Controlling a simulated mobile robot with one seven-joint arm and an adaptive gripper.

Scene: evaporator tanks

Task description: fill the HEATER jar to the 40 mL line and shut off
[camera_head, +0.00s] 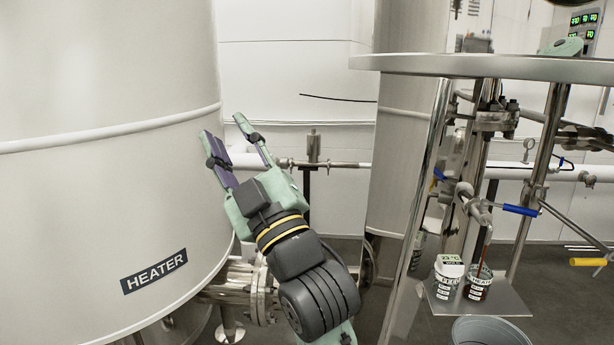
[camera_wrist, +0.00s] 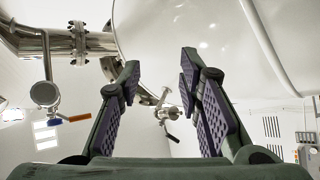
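Two small labelled jars stand on a metal shelf (camera_head: 478,304) at the right of the head view. The left jar (camera_head: 447,281) has a white label and a card at its top. The right jar (camera_head: 478,285) has a label that seems to read HEATER. A dark brown streak (camera_head: 484,250) runs from the pipe above down to this jar; its level and the 40 mL line are too small to read. A blue valve handle (camera_head: 520,210) sticks out rightward above the jars. My gripper (camera_head: 224,127) is open and empty, well left of them; its spread fingers show in the wrist view (camera_wrist: 160,62).
A large tank (camera_head: 110,200) marked HEATER fills the left. A round steel tabletop (camera_head: 490,67) on legs overhangs the jars. A grey bucket (camera_head: 488,331) stands below the shelf. A yellow handle (camera_head: 588,262) is at far right. Pipes and valves surround the jars.

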